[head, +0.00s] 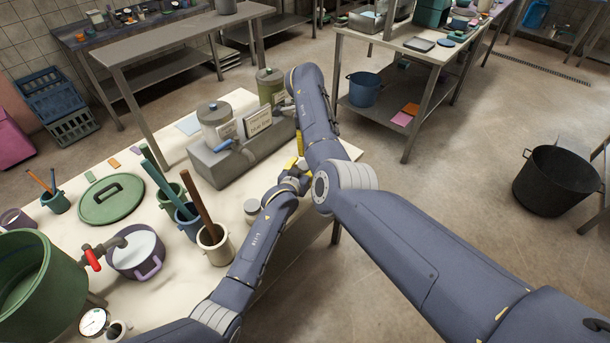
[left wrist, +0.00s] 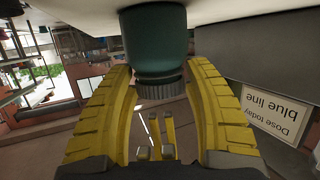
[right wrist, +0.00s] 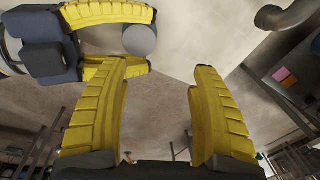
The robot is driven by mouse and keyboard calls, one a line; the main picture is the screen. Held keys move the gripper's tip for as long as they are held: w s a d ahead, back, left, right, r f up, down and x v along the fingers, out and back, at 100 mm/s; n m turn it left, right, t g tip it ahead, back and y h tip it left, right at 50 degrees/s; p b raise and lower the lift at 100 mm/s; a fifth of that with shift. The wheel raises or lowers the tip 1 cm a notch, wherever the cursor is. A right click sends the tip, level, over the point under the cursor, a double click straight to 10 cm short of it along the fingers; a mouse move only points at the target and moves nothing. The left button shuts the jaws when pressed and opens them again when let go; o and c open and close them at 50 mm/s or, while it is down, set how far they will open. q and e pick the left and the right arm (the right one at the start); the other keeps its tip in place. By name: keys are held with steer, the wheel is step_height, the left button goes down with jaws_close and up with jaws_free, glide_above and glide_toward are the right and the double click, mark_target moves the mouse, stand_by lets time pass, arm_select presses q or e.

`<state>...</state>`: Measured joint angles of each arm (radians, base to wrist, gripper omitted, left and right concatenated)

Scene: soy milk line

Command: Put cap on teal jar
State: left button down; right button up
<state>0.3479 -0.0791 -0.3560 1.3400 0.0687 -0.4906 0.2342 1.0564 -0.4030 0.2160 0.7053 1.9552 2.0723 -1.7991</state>
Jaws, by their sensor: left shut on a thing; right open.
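The dark teal jar (left wrist: 155,40) is between the yellow fingers of my left gripper (left wrist: 160,72), which is shut on it. This wrist picture is upside down, and a dark ridged ring (left wrist: 158,91) shows at the jar's end away from the table. In the head view my left gripper (head: 295,176) is near the table's edge and the jar is hidden. In the right wrist view a grey-green round end (right wrist: 140,40) shows between the left fingers. My right gripper (right wrist: 155,70) is open and empty, close by.
A grey riser (head: 240,155) with a sign (head: 258,120) and canisters stands behind the grippers. A small lidded container (head: 252,211) stands beside my left forearm. Several tool cups, a green lid (head: 110,198) and a large green pot (head: 35,290) occupy the table's left.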

mark_target(305, 165)
steer(key=shift+s+a+f+g+y, duration=0.2)
steer(key=shift+s+a+g+y, duration=0.3)
steer(key=shift+s+a, duration=0.45)
steer(key=shift+f, duration=4)
steer(key=c, duration=1.2)
steer(key=o, duration=1.1)
